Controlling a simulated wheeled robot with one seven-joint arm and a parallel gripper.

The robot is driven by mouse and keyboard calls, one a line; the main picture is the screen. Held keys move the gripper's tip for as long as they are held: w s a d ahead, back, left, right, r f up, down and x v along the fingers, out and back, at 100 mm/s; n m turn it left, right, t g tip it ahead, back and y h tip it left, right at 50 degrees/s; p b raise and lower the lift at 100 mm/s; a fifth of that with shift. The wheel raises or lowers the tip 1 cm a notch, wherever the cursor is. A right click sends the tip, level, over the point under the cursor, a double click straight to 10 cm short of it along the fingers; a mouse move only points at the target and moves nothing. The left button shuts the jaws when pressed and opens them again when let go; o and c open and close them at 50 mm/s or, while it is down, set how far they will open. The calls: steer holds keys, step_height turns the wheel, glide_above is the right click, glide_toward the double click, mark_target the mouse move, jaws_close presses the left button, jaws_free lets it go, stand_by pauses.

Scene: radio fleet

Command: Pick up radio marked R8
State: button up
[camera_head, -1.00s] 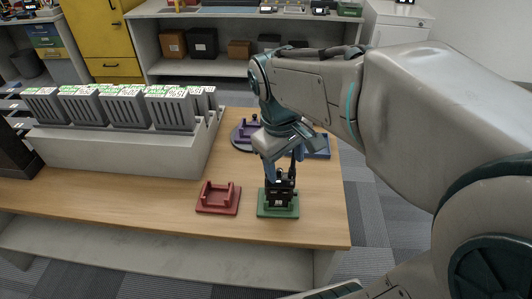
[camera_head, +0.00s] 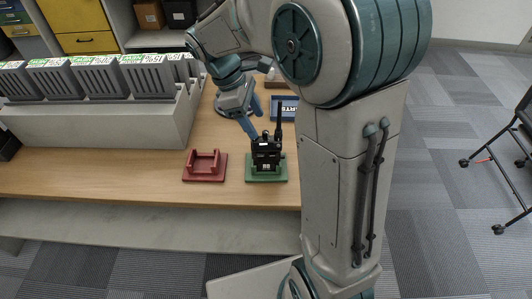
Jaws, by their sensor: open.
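A black radio (camera_head: 266,154) with an antenna stands upright in a green cradle (camera_head: 281,176) near the front of the wooden table. Its label is too small to read, so I cannot tell whether it is R8. My gripper (camera_head: 261,134) is open, pointing down just above and behind the radio's top. A blue finger shows close to the radio's upper left; I cannot tell whether it touches. The other finger is not clearly visible.
An empty red cradle (camera_head: 205,167) sits left of the green one. A grey rack (camera_head: 95,125) with several labelled grey units fills the table's left. A blue parts tray (camera_head: 289,104) lies behind the radio, partly hidden by my arm.

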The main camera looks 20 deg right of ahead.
mark_target(265, 139)
steer(key=shift+s+x, duration=0.15)
steer(key=shift+x, duration=1.55)
steer(key=shift+s+x, duration=0.15)
steer(key=shift+x, duration=1.5)
steer(key=shift+d+r, duration=0.1)
jaws_close()
